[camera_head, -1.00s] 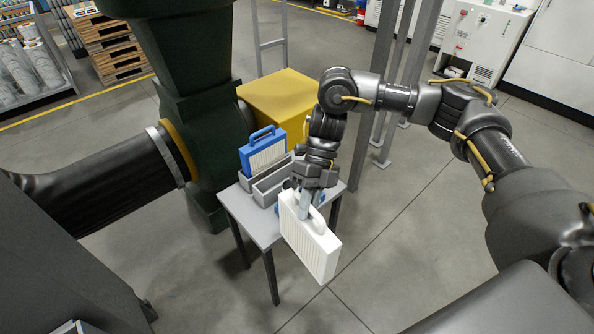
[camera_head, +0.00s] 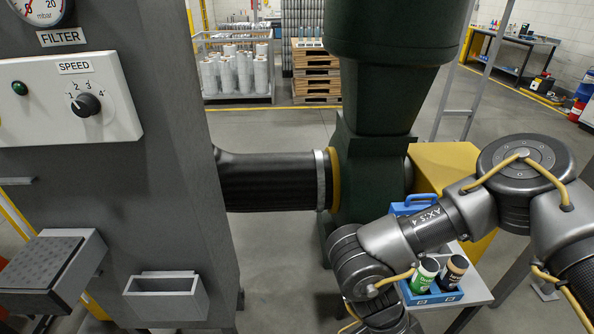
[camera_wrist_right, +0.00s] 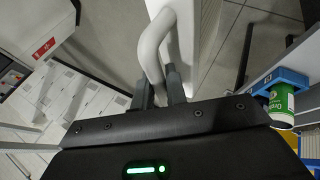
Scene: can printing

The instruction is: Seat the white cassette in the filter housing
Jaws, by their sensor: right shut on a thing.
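The white cassette (camera_wrist_right: 200,40) shows in the right wrist view, its body running up out of the frame. My right gripper (camera_wrist_right: 161,82) is shut on the cassette's rounded white handle (camera_wrist_right: 153,45). In the head view the right gripper and the cassette are out of sight below the frame; only my right arm shows. A grey cabinet (camera_head: 165,190) on the left carries a FILTER label below a gauge. An open-topped grey box (camera_head: 165,298) sits low on its front. I cannot tell which part is the filter housing. My left gripper is not in view.
A small table (camera_head: 478,294) at right bears a blue cassette (camera_head: 412,206) and a blue tray (camera_head: 432,298) with two cans, behind my right arm. A dark-topped grey piece (camera_head: 45,265) juts out at lower left. A black duct (camera_head: 265,182) joins cabinet and dark green machine.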

